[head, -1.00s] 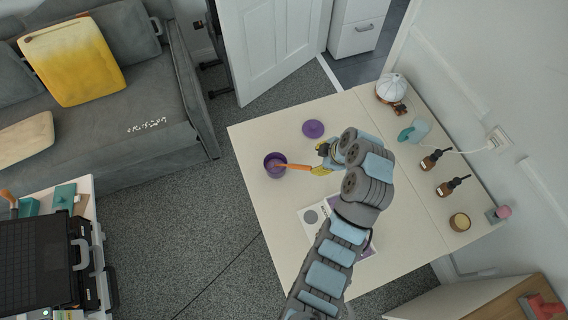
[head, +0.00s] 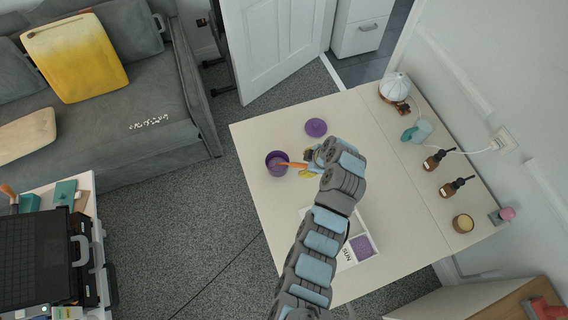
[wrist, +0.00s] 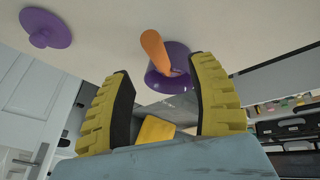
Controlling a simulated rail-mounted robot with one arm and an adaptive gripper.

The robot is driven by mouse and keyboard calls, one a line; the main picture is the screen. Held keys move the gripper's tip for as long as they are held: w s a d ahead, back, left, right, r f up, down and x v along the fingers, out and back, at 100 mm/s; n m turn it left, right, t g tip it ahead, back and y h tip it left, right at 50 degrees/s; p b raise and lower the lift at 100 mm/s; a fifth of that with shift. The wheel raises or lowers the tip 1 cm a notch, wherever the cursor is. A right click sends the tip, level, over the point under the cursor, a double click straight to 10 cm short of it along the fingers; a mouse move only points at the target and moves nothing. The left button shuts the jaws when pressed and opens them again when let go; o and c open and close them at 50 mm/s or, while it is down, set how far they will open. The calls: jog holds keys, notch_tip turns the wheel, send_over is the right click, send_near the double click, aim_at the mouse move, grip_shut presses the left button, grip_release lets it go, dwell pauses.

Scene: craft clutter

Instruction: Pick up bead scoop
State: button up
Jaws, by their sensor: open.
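The bead scoop (head: 291,165) shows as an orange handle leaning out of a purple bowl (head: 277,163) on the cream table. In the wrist view the scoop's orange handle (wrist: 154,49) points up from the purple bowl (wrist: 172,73), and the scoop's lower end is hidden inside. My gripper (head: 309,166) is near the handle's outer end, just right of the bowl. In the wrist view my gripper (wrist: 161,95) is open, its yellow ribbed fingers wide apart. The handle lies beyond and between the fingertips, with nothing held.
A purple lid (head: 316,127) lies behind the bowl. A printed sheet or tray (head: 347,256) lies near my arm. The table's left front is clear.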

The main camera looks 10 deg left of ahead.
aim_at(302, 165)
jog(key=shift+p+x, duration=0.75)
jog(key=shift+x, duration=0.75)
jog(key=shift+p+x, duration=0.3)
jog(key=shift+x, duration=1)
grip_shut()
